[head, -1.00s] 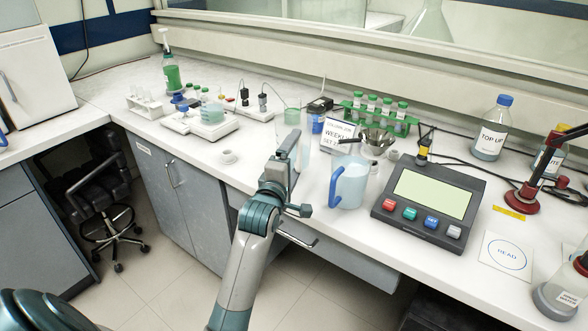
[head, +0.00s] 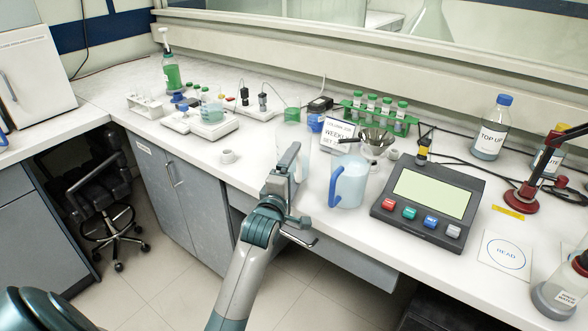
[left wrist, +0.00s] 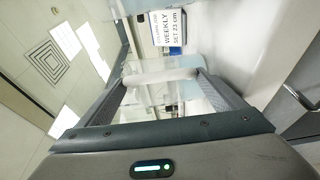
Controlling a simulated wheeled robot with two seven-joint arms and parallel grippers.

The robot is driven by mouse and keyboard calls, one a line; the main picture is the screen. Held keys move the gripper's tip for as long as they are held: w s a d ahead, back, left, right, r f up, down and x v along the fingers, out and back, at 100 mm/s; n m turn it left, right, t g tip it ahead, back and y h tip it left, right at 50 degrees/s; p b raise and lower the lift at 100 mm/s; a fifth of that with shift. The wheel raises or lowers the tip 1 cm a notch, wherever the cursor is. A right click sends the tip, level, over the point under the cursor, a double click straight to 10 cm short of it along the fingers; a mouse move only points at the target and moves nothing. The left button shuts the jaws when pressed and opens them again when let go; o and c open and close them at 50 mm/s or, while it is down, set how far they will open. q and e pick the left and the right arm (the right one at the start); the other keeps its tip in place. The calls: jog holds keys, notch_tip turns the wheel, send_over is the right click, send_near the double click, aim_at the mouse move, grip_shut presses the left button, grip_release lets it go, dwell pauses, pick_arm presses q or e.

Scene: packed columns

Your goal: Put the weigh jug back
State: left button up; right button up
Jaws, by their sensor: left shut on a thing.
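My left gripper (head: 288,162) is shut on a clear, see-through vessel (head: 303,150) over the front part of the bench. The gripper hides much of the vessel. In the left wrist view the gripper (left wrist: 162,78) has the vessel as a pale see-through shape (left wrist: 158,94) between its fingers. A jug (head: 350,184) with a blue handle and pale blue contents stands upright on the bench, right of the gripper and apart from it. I cannot tell which of the two is the weigh jug. My right gripper is not in view.
Right of the jug is a dark console (head: 428,205) with a green screen. Behind stand a sign card (head: 338,134), a tool cup (head: 374,146) and a green tube rack (head: 378,112). A READ card (head: 505,251) lies right.

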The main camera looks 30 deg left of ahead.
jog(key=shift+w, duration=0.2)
pick_arm(q)
jog(key=o, duration=1.5)
jog(key=shift+f, duration=0.1)
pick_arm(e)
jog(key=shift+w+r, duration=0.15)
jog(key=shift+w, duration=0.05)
pick_arm(q)
jog(key=shift+r, duration=0.2)
jog(key=shift+s+d+f, duration=0.1)
jog(key=shift+s, duration=0.2)
jog(key=b+v, duration=0.2)
jog(key=v, duration=0.9)
jog(key=shift+s+d, duration=0.1)
jog(key=shift+s, duration=0.1)
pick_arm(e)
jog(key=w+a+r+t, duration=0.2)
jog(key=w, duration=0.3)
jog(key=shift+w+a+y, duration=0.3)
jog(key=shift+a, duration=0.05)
